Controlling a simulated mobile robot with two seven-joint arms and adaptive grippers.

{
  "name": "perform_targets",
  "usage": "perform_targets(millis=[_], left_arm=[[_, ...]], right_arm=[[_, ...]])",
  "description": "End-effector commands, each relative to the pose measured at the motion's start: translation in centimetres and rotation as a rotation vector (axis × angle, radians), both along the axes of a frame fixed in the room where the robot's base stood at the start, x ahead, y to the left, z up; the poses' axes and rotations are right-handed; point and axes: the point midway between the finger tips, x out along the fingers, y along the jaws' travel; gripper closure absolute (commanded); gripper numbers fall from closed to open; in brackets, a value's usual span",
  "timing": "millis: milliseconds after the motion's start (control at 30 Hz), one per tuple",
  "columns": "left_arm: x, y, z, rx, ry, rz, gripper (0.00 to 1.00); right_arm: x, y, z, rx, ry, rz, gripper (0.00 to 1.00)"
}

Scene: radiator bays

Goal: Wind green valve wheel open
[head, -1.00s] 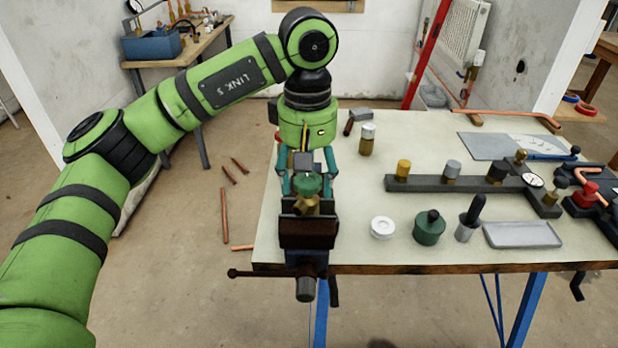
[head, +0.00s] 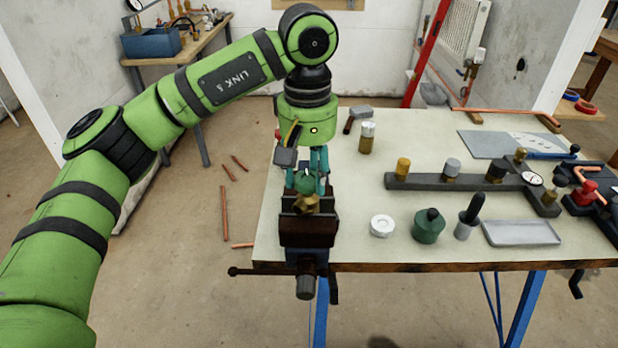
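The green valve wheel (head: 304,184) sits on top of a brass valve body (head: 305,203). The valve is clamped upright in the bench vise (head: 308,232) at the table's front left corner. My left gripper (head: 306,181) points straight down over the wheel. Its teal fingers reach down around the wheel's rim and look closed on it. The gripper is turned, so its fingers overlap in the head view and partly hide the wheel. The exact contact is hard to see. My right gripper is not in view.
A white round part (head: 382,226), a dark green pot (head: 429,226) and a grey tray (head: 521,233) stand right of the vise. A dark manifold bar (head: 440,183) with a gauge lies behind them. A brass-and-white fitting (head: 367,138) and a hammer (head: 357,117) are further back.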

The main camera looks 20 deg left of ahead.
Motion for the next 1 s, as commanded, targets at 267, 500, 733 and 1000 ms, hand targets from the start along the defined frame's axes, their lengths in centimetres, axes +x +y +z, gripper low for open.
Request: perform_targets(millis=[267, 500, 733, 1000], left_arm=[[0.0, 0.0, -0.2, 0.000, 0.001, 0.110, 0.96], [0.0, 0.0, -0.2, 0.000, 0.002, 0.484, 0.96], [0.0, 0.0, -0.3, 0.001, 0.004, 0.844, 0.96], [-0.1, -0.1, -0.4, 0.004, 0.004, 1.264, 0.96]], right_arm=[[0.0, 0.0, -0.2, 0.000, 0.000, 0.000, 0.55], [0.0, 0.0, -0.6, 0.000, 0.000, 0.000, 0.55], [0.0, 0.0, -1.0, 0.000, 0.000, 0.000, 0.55], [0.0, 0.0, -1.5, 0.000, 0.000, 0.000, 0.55]])
